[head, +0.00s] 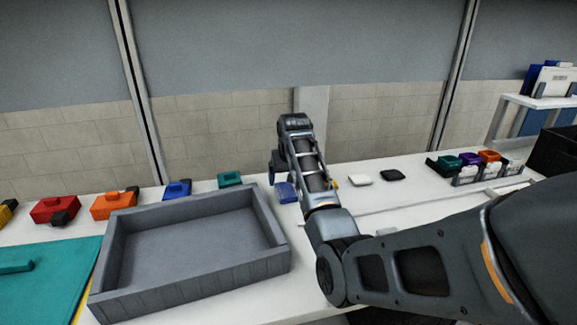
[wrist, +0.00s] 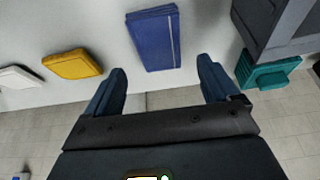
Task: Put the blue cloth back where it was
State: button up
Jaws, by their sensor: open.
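The blue cloth (wrist: 153,38) is a flat folded pad with a pale line along one side. It lies on the white table, and in the head view it shows (head: 287,192) just right of the grey tray. My gripper (wrist: 162,78) is open and empty. In the wrist view the cloth lies beyond the fingertips, roughly centred between them and apart from both. In the head view my arm hides part of the area, and my gripper (head: 279,168) hangs just above and behind the cloth.
The large grey tray (head: 190,288) stands left of the cloth, with a teal block (head: 230,179) behind it. A yellow cloth (wrist: 73,64), a white cloth (head: 360,179) and a black cloth (head: 392,175) lie to the right.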

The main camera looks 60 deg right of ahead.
jog(key=v, duration=0.7)
